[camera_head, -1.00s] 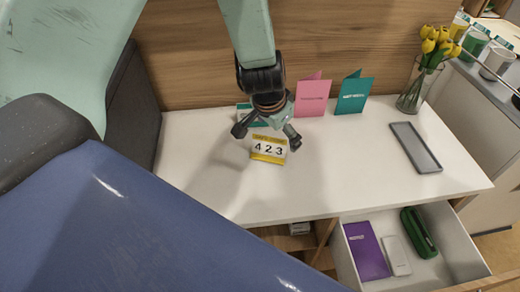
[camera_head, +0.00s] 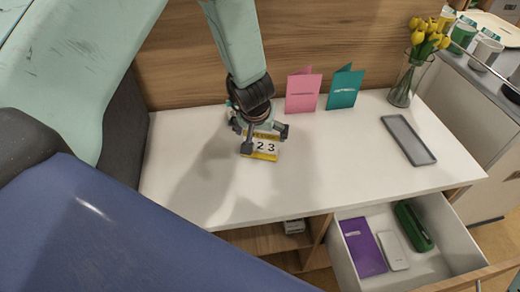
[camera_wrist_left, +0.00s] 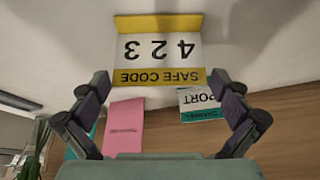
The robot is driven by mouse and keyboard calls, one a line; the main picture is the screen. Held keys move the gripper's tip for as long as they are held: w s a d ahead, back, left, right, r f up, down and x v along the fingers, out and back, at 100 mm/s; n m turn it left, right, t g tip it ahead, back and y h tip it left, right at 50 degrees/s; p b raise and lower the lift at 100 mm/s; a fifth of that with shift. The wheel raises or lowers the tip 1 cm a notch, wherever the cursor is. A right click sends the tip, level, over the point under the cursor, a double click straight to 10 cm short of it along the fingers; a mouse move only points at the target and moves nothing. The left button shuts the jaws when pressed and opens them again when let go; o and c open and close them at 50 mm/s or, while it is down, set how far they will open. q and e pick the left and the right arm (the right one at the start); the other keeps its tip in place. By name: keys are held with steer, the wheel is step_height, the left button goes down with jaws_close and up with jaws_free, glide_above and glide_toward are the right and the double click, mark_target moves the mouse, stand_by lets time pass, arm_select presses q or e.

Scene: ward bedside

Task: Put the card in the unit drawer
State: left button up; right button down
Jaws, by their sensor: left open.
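A yellow and white card reading SAFE CODE 423 (camera_head: 264,147) stands on the white bedside unit top (camera_head: 340,165). My left gripper (camera_head: 264,141) is open over it, and a finger hides part of the card in the head view. In the left wrist view the card (camera_wrist_left: 158,50) shows upside down, beyond and between the open fingers (camera_wrist_left: 157,86); I cannot tell if they touch it. The unit drawer (camera_head: 452,222) is pulled open at lower right. It holds a purple booklet (camera_head: 363,247), a white slim object (camera_head: 393,251) and a green case (camera_head: 414,226). My right gripper is not in view.
A pink card (camera_head: 303,92) and a teal card (camera_head: 345,88) stand at the back, near a vase of yellow tulips (camera_head: 408,80). A grey tray (camera_head: 408,139) lies at right. A teal and white card (camera_wrist_left: 200,104) stands behind the gripper. The top's front middle is clear.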

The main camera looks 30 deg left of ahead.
arm_select(q)
steer(key=shift+w+f, duration=0.25)
steer(key=shift+f, duration=0.2)
steer(key=shift+s, duration=0.1)
steer(key=c, duration=0.8)
steer(key=shift+r, duration=0.1)
step_height(320, 180, up, 28)
steer(key=p, duration=2.3)
